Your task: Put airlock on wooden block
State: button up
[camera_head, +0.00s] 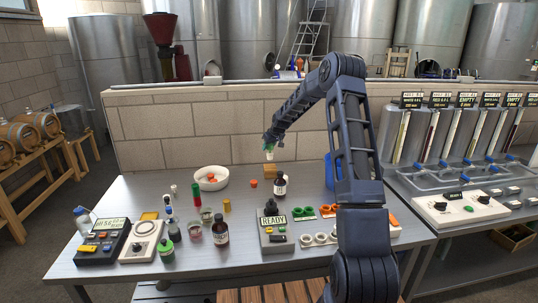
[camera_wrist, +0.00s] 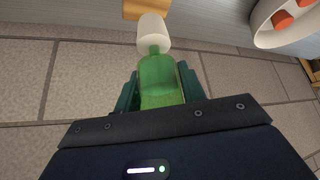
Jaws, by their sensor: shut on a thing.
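The airlock (camera_wrist: 155,72), a green see-through body with a white end, is between the fingers of my gripper (camera_wrist: 160,85) in the wrist view. In the head view my gripper (camera_head: 270,140) is raised over the back of the table, with the airlock's white end (camera_head: 270,154) hanging below it. The wooden block (camera_head: 264,172), small and tan, sits at the back of the table below the airlock, apart from it. The wooden block also shows partly at the top edge of the wrist view (camera_wrist: 146,8), beyond the white end.
A white dish (camera_head: 211,178) with orange pieces stands left of the block. A dark bottle (camera_head: 280,187) stands close in front right of it, and an orange cap (camera_head: 253,183) lies in front. A block wall (camera_head: 190,135) rises behind the table.

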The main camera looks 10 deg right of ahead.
aim_at(269, 152)
jog(key=shift+f, duration=2.2)
jog(key=shift+f, duration=0.15)
jog(key=o, duration=1)
